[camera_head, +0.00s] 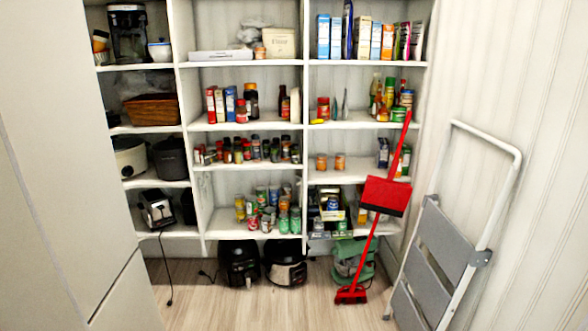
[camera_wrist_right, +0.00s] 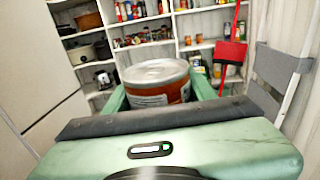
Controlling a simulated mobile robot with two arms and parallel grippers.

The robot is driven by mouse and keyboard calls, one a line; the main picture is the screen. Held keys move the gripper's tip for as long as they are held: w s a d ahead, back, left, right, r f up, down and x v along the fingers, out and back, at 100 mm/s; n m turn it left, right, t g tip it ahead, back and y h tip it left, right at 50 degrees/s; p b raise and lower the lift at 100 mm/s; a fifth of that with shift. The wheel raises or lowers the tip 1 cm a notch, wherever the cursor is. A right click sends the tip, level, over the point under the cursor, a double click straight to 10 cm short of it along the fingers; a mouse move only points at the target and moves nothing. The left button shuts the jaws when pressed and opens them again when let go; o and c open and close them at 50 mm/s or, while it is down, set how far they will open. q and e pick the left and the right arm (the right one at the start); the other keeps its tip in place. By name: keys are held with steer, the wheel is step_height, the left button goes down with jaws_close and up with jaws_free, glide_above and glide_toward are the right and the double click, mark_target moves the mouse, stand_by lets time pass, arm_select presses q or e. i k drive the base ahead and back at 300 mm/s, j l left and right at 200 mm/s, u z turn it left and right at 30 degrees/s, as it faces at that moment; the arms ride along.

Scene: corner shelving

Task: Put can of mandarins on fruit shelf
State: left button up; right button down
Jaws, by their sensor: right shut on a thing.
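A can (camera_wrist_right: 158,92) with a silver lid and an orange-brown label with a white patch is in the right wrist view; its print is too small to read. My right gripper (camera_wrist_right: 160,84) is shut on it, with a green finger at each side, and holds it upright in front of the shelving. Neither gripper shows in the head view. The head view shows a right-hand shelf (camera_head: 362,177) with two small orange jars (camera_head: 331,162) on its left part and cartons at its right. No label shows which shelf is for fruit.
Shelves around hold bottles, spice jars (camera_head: 255,150) and cans (camera_head: 268,212). A red broom and dustpan (camera_head: 384,194) lean across the right shelves' front. A folded step ladder (camera_head: 445,235) stands at the right wall. A white cabinet (camera_head: 60,170) is at left. The middle floor is clear.

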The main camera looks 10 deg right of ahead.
mark_target(380, 175)
steer(key=i+l, duration=0.2)
steer(key=i, duration=0.25)
steer(key=i+l+z, duration=0.1)
steer(key=i+l, duration=0.15)
steer(key=i, duration=0.2)
steer(key=i+l, duration=0.15)
steer(key=i, duration=0.3)
steer(key=i+l+z, duration=0.1)
steer(key=i, duration=0.35)
steer(key=i+z, duration=0.1)
steer(key=i, duration=0.4)
steer(key=i+j, duration=0.15)
steer(key=i, duration=0.4)
steer(key=i+j+z, duration=0.15)
steer(key=i, duration=0.35)
steer(key=i+j+z, duration=0.1)
steer(key=i, duration=0.4)
steer(key=i+j+z, duration=0.25)
steer(key=i, duration=0.15)
